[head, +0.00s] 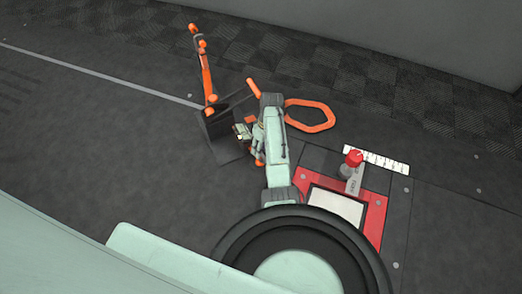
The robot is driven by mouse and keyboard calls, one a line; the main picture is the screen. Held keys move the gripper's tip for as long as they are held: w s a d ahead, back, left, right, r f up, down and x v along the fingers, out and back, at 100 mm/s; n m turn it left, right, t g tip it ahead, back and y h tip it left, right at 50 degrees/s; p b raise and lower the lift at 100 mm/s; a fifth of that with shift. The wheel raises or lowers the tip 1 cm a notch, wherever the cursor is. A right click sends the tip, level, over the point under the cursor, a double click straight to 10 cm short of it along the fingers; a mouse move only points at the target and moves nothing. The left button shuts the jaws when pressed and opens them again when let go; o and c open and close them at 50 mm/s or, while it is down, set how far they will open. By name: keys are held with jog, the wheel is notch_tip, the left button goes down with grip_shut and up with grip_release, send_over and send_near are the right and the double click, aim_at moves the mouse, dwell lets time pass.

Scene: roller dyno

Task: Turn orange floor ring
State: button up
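The orange floor ring (329,118) lies flat on the dark floor, an angular loop just right of the end of my arm. Its left edge is partly hidden behind my arm. My pale green arm reaches up the picture from its dark round base. What appears to be my gripper (243,131) is at the arm's far end, left of the ring and apart from it in the picture. It is small and partly covered by the wrist, so its fingers cannot be made out.
A dark stand (220,124) with an orange upright (207,75) and an orange-tipped bar (253,88) stands close to my arm's left. A red panel (374,218) with a red knob (354,158) lies right of my arm. The floor at far left is clear.

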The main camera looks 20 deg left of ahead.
jog(key=shift+f, duration=0.4)
jog(key=shift+c, duration=0.3)
grip_shut()
